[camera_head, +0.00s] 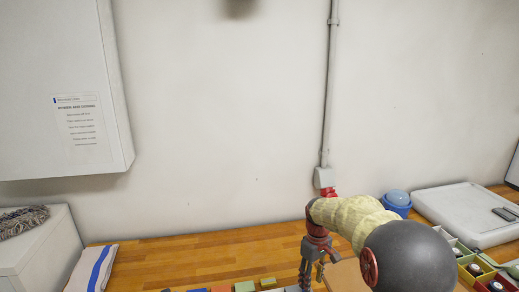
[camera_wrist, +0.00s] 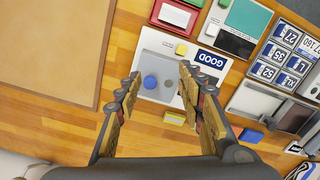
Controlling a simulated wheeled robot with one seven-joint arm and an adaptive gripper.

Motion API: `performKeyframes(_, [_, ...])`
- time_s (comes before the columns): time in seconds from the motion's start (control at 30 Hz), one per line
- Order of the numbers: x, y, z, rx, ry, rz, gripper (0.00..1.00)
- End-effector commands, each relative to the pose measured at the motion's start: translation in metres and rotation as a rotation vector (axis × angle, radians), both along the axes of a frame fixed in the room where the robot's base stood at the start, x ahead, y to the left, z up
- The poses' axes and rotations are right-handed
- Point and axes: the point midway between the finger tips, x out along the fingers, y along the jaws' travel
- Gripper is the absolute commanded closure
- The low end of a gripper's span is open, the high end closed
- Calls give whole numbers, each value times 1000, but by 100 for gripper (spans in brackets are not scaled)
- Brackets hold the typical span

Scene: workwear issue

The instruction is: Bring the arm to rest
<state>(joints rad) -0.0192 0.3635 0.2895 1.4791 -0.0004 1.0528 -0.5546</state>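My arm reaches in from the lower right of the head view, with its gripper (camera_head: 312,278) pointing down over the wooden table (camera_head: 190,258). In the wrist view my gripper (camera_wrist: 159,80) has its two fingers spread apart, with nothing held between them. Past the fingertips lies a grey panel with a round blue button (camera_wrist: 150,82) and a label reading GOOD (camera_wrist: 209,60). The fingers look clear of it, but the exact height is hard to tell. The lower edge of the head view cuts off the table's front.
A brown board (camera_wrist: 55,45) lies left in the wrist view; a red-framed tray (camera_wrist: 175,17) and number plates (camera_wrist: 285,55) lie at the top and right. The head view shows a blue-striped cloth (camera_head: 95,268), a blue container (camera_head: 397,203), a white case (camera_head: 470,212) and a wall cabinet (camera_head: 60,60).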

Motion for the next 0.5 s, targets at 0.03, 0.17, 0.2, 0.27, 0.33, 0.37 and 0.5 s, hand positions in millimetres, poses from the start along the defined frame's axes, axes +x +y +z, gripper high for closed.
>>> performKeyframes(0.03, [-13,0,5,-2,-2,-41,61])
performKeyframes(0.17, [-46,-2,19,-5,-16,-149,61])
performKeyframes(0.2, [-57,-2,24,-5,-21,-181,61])
performKeyframes(0.27, [-74,-3,33,-6,-35,-230,61])
performKeyframes(0.33, [-98,-3,44,-4,-54,-287,61])
performKeyframes(0.37, [-108,-4,48,-3,-64,-311,61])
performKeyframes(0.5, [-158,-5,69,8,-115,-416,61])
